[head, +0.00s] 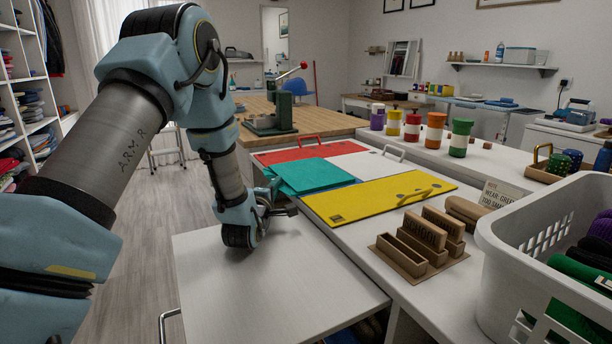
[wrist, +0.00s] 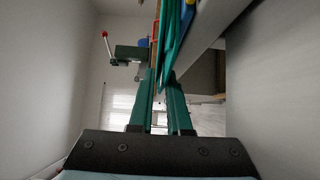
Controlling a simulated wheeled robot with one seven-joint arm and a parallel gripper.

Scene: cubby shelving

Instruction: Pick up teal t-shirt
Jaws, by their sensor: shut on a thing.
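The teal t-shirt (head: 308,176) lies folded flat on the white counter, over parts of the red board and the white board. My gripper (head: 276,202) is at its near left edge, low beside the counter. In the wrist view the shirt (wrist: 176,38) shows edge-on as thin folded layers, running down between the two fingers of my gripper (wrist: 165,95). The fingers are closed on the edge of the shirt. In the head view the fingertips are partly hidden by the wrist and the cloth.
A red board (head: 290,154), a white board (head: 365,167) and a yellow board (head: 375,203) lie around the shirt. A bare white surface (head: 270,285) lies below my gripper.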

